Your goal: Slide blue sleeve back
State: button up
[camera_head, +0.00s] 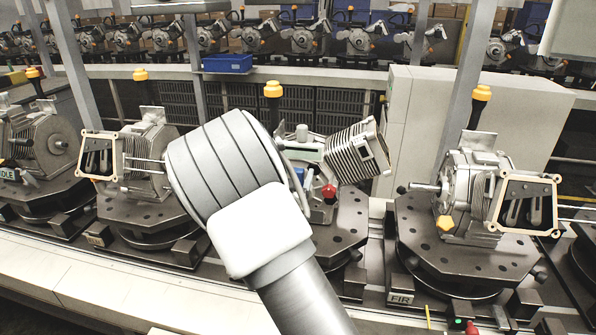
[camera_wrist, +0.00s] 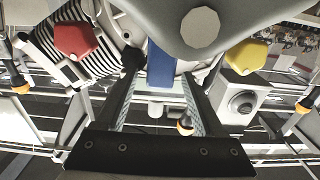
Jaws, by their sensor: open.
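The blue sleeve (camera_wrist: 161,68) shows in the wrist view as an upright blue band at the top middle, partly covered by a grey rounded part. My gripper (camera_wrist: 160,80) is open, with its two dark fingers on either side of the sleeve in the picture. I cannot tell whether either finger touches it. In the head view, my arm hides the gripper, and only a small blue piece (camera_head: 300,173) shows beside the arm, on the middle fixture; it may be the sleeve.
A red knob (camera_wrist: 76,40) and a yellow knob (camera_wrist: 248,55) flank the fingers in the wrist view. The middle fixture's ribbed housing (camera_head: 350,153) stands right of my arm, with another fixture (camera_head: 470,210) further right. A blue bin (camera_head: 227,63) sits behind.

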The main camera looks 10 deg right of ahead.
jog(key=shift+w+d, duration=0.3)
jog(key=shift+w, duration=0.35)
grip_shut()
dwell(1.0)
